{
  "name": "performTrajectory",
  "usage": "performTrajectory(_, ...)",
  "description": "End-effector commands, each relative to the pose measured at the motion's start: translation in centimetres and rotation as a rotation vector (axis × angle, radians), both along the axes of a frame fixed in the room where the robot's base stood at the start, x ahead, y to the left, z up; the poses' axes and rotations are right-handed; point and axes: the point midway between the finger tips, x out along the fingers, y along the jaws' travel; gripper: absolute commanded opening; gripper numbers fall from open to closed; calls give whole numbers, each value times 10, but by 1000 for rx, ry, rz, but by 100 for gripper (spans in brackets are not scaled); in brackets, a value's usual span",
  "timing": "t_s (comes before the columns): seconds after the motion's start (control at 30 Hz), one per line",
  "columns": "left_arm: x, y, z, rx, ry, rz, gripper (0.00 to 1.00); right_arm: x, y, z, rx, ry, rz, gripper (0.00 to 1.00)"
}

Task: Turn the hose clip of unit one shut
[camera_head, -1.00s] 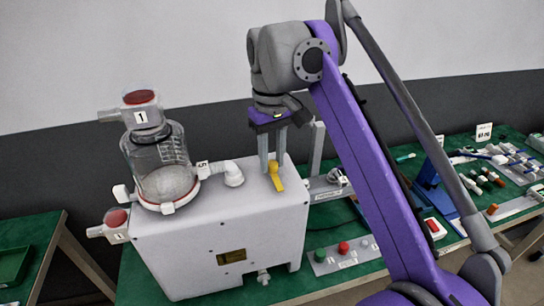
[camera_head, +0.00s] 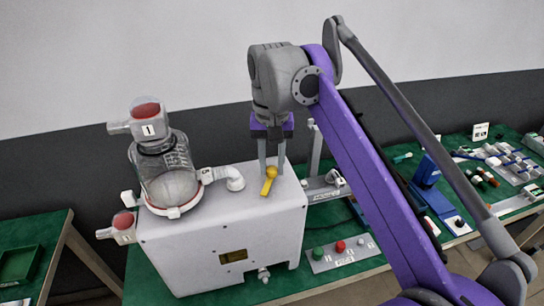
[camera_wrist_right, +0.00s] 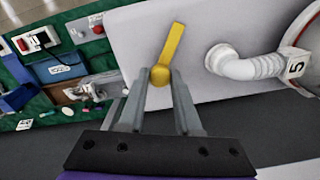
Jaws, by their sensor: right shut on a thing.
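The yellow hose clip (camera_head: 267,185) is a lever with a round hub on top of the white pump unit (camera_head: 205,238). In the head view its lever points toward the front and slightly left. My right gripper (camera_head: 271,168) comes down from above and is shut on the clip. In the right wrist view the clip's hub (camera_wrist_right: 160,75) lies between the fingertips and the lever extends away from them. A glass canister (camera_head: 168,180) with a lid labelled 1 (camera_head: 148,120) stands at the unit's left. My left gripper is out of view.
A white hose elbow (camera_head: 232,177) labelled 5 sits left of the clip. A green and red button panel (camera_head: 341,252) lies in front on the green bench. Blue holders and small parts stand to the right. A green tray (camera_head: 18,265) is at far left.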

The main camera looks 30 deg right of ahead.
Motion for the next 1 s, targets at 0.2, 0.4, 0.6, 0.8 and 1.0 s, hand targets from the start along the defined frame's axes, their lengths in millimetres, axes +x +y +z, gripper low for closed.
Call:
performTrajectory(0.2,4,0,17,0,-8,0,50,1,0,4,-1,-4,-206,0)
performTrajectory(0.4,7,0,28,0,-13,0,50,1,-1,4,-1,-4,-396,0)
performTrajectory(0.6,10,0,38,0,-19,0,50,1,-1,3,-1,-3,-585,0)
performTrajectory(0.8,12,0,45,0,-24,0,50,1,-1,3,0,-3,-757,0)
performTrajectory(1.0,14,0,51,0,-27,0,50,1,-1,3,0,-3,-892,0)
